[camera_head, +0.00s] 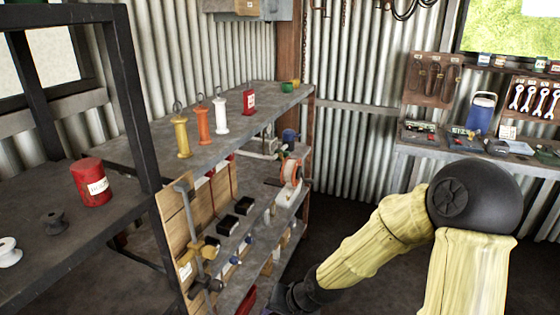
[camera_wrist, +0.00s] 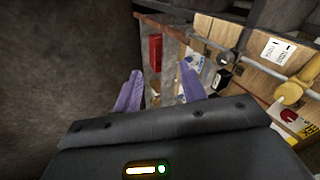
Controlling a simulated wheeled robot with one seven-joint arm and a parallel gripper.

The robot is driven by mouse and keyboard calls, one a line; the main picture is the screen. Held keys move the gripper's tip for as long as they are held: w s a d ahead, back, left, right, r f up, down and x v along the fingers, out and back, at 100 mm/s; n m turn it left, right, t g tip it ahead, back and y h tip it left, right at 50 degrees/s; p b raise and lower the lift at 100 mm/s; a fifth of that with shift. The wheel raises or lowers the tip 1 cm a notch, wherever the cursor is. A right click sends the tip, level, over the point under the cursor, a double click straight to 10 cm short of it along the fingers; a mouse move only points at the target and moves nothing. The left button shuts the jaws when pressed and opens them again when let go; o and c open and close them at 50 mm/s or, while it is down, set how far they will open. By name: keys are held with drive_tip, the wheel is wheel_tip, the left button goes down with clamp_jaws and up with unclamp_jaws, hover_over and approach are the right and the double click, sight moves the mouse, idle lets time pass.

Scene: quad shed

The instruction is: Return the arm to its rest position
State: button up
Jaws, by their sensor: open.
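My arm shows in the head view at the right, a yellow-sleeved arm with a dark round joint. It reaches down and left to the bottom edge, where my gripper is mostly cut off. In the wrist view my gripper (camera_wrist: 160,92) shows two purple fingers standing apart, with nothing between them. Beyond the fingers is the lower part of a shelf unit, with a red object (camera_wrist: 155,50) and a wooden board (camera_wrist: 255,55) to the right. The fingers look apart from these, though the exact gap cannot be told.
A grey shelf unit (camera_head: 240,121) stands left of my arm, with yellow, orange and white handled tools and a red can (camera_head: 249,100) on top. A dark rack (camera_head: 130,85) with a red canister (camera_head: 90,182) is at the left. Dark floor (camera_head: 345,215) lies open behind my arm.

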drive_tip(key=s+d+r+h, duration=0.1)
drive_tip(key=s+d+r, duration=0.1)
drive_tip(key=d, duration=0.3)
drive_tip(key=s+d+r+n+h+p, duration=0.1)
drive_tip(key=s+d+r+h, duration=0.1)
drive_tip(key=s+d+r, duration=0.1)
drive_tip(key=s+d+r+h+p, duration=0.1)
drive_tip(key=s+d+r+h, duration=0.1)
drive_tip(key=d, duration=0.6)
wheel_tip(320, 180, up, 3)
drive_tip(key=shift+s+f+n, duration=0.1)
drive_tip(key=shift+s+n, duration=0.3)
drive_tip(key=shift+s, duration=0.05)
drive_tip(key=shift+w, duration=0.1)
drive_tip(key=shift+a, duration=0.15)
idle(0.4)
idle(0.5)
